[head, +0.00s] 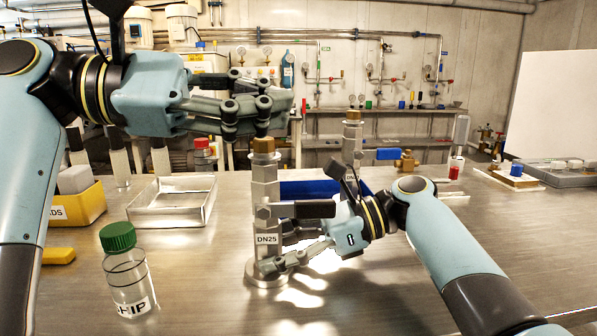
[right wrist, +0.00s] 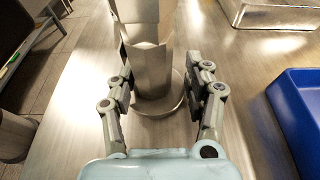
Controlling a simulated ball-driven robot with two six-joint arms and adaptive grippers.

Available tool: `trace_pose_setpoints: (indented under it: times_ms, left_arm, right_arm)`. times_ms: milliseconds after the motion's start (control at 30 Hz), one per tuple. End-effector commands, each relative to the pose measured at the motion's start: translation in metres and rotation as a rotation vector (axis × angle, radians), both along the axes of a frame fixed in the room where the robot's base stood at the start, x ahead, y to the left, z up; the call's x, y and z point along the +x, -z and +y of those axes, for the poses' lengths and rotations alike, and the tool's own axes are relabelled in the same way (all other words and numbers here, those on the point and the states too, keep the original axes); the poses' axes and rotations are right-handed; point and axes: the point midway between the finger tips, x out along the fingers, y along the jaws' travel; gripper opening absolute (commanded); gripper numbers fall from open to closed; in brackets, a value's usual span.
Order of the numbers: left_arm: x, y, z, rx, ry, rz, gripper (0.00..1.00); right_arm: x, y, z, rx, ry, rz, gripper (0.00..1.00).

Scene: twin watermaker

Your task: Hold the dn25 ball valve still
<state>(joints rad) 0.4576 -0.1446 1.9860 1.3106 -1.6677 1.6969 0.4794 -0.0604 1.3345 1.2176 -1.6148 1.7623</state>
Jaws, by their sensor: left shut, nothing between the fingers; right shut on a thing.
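The DN25 ball valve (head: 265,195) is an upright metal column on a round base, with a brass-coloured top and a DN25 label. It also shows in the right wrist view (right wrist: 149,65), between the fingers. My right gripper (head: 283,238) is shut on its lower part from the right; it also shows in the right wrist view (right wrist: 157,78), one finger on each side of the column. My left gripper (head: 280,108) is shut and empty, just above the brass top. I cannot tell whether it touches the top.
A second similar column (head: 352,135) stands behind my right gripper, by a blue tray (head: 300,189). A green-capped bottle (head: 128,280), an empty metal tray (head: 172,215) and a yellow bin (head: 85,205) are at left. The front middle of the bench is clear.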

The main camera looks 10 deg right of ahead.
Motion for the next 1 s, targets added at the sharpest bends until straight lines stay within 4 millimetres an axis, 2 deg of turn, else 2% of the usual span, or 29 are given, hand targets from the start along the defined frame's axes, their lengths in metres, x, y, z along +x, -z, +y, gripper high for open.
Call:
trace_pose_setpoints:
  times_ms: [133,167,367,633,733,867,1000]
  left_arm:
    - [0.000,0.001,0.000,0.001,-0.001,0.000,0.00]
    - [0.000,0.001,0.000,0.001,-0.001,0.000,0.00]
    - [0.000,0.001,0.000,0.002,-0.001,0.000,0.00]
    - [0.000,0.001,0.000,0.002,-0.001,0.000,0.00]
    - [0.000,0.001,0.000,0.002,-0.001,0.000,0.00]
    - [0.000,0.001,0.000,0.002,-0.001,0.000,0.00]
    - [0.000,0.001,0.000,0.002,-0.001,0.000,0.00]
  right_arm:
    - [0.000,0.000,0.000,0.000,0.001,0.002,0.03]
    - [0.000,0.000,0.000,0.000,0.001,0.002,0.53]
    - [0.000,0.000,0.000,0.000,0.000,0.001,0.79]
    - [0.000,0.000,-0.001,0.000,0.000,0.000,0.79]
    - [0.000,-0.002,-0.008,-0.001,0.001,0.000,0.79]
    - [0.000,-0.008,-0.030,-0.004,0.002,-0.002,0.79]
    - [0.001,-0.017,-0.061,-0.005,0.003,-0.001,0.79]
